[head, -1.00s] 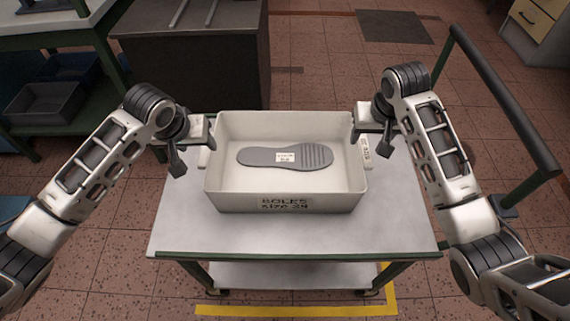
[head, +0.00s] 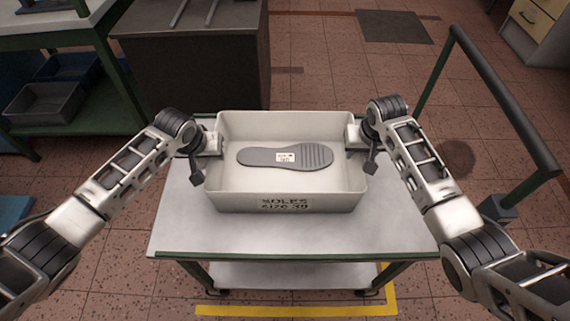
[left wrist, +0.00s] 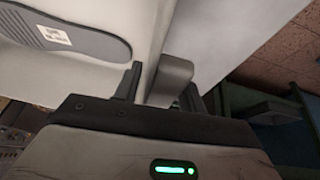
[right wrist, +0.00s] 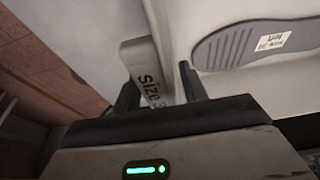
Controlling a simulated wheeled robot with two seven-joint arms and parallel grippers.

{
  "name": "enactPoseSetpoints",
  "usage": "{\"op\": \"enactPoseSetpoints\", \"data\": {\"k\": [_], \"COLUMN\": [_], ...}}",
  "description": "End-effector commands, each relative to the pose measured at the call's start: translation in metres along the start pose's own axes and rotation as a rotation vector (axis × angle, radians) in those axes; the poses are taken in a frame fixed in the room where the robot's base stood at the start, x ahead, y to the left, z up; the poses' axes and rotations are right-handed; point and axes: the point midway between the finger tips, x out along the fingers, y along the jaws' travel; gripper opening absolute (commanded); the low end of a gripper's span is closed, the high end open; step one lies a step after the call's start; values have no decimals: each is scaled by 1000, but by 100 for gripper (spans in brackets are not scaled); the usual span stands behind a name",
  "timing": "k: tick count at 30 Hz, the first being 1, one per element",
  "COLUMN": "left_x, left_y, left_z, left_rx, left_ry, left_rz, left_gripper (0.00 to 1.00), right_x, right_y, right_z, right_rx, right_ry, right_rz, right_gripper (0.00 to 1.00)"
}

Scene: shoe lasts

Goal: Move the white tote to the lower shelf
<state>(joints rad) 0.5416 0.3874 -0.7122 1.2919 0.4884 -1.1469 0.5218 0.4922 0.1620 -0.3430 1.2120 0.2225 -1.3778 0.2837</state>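The white tote (head: 235,195) stands upright on the table's white top (head: 180,225), with a label reading SOLES on its front wall. A grey shoe sole (head: 257,157) with a small white tag lies inside. My left gripper (head: 214,143) is at the tote's left side, its fingers open on either side of a grey handle tab (left wrist: 170,78). My right gripper (head: 352,136) is at the right side, its fingers open around a tab (right wrist: 143,68) marked "Size". Both grippers show gaps beside the tabs. The lower shelf (head: 290,275) shows below the table top, mostly hidden by it.
A green rack with grey bins (head: 45,103) stands at the left, and a dark cabinet (head: 190,65) stands behind the table. A dark rail (head: 500,95) on green posts runs along the right. Yellow tape (head: 300,310) marks the floor in front.

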Motion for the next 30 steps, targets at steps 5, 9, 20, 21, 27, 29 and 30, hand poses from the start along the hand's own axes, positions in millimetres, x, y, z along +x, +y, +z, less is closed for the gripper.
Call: {"op": "enactPoseSetpoints", "data": {"k": [5,9,20,21,27,29,30], "left_x": [0,0,-16,-20,-41,-45,-47], "left_y": [0,0,2,2,4,4,4], "left_z": [0,0,-7,-9,-18,-19,-20], "left_rx": [0,0,0,0,0,0,0], "left_ry": [0,-1,2,2,2,1,1], "left_rz": [0,0,1,1,1,1,1], "left_gripper": [0,0,0,0,0,0,0], "right_x": [0,0,-17,-21,-42,-47,-49], "right_y": [0,0,0,0,0,0,1], "right_z": [0,0,-5,-6,-12,-13,-14], "right_rx": [0,0,-1,-1,-1,-1,-1], "right_ry": [0,0,3,3,2,2,2], "right_rz": [0,1,2,2,3,3,4], "right_gripper": [0,0,0,0,0,0,0]}}
